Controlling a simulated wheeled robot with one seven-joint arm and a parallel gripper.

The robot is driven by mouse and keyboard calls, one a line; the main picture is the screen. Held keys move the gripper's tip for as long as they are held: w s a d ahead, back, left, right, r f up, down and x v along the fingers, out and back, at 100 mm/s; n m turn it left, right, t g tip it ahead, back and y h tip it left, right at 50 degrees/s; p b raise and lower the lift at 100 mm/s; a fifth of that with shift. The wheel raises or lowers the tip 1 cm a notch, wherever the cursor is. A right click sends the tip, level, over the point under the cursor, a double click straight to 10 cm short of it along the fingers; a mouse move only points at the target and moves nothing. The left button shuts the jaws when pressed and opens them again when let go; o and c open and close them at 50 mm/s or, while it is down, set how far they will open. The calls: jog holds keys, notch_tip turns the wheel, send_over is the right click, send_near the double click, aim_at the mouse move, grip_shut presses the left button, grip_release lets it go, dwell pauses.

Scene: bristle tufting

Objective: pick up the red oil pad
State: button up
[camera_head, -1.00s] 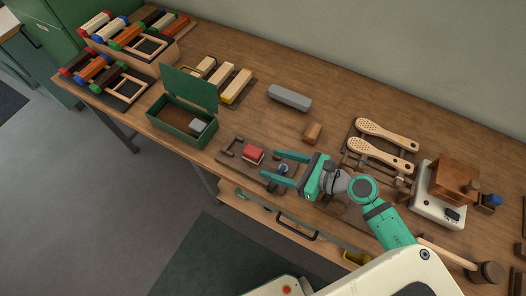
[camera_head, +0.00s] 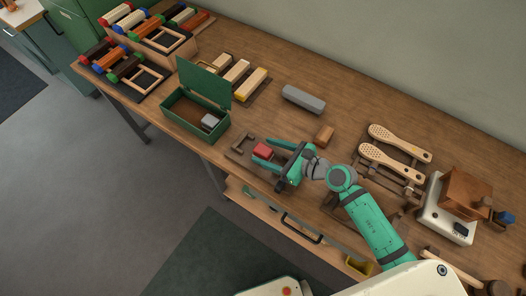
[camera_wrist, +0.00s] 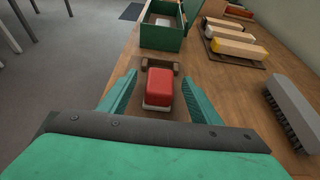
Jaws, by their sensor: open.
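The red oil pad (camera_head: 263,150) is a small red block with a pale base, resting in a low brown wooden holder (camera_head: 240,147) on the workbench. In the wrist view the red oil pad (camera_wrist: 159,87) sits upright between my two green fingers, with visible gaps on both sides. My gripper (camera_head: 277,154) is open and low over the bench, its fingertips beside the pad. The wrist view shows my gripper (camera_wrist: 160,92) empty, with nothing held. In the head view the fingers partly hide the pad's right side.
An open green box (camera_head: 186,121) with a grey block inside stands just beyond the pad. Pale brush blocks (camera_head: 237,72), a grey brush (camera_head: 303,99) and a small wooden block (camera_head: 324,136) lie behind. Perforated paddles (camera_head: 392,160) are to the right.

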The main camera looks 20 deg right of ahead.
jog(key=shift+w+a+f, duration=0.3)
jog(key=shift+w+a, duration=0.1)
jog(key=shift+w, duration=0.15)
jog(key=shift+c, duration=0.6)
jog(key=c, duration=1)
jog(key=shift+r, duration=0.1)
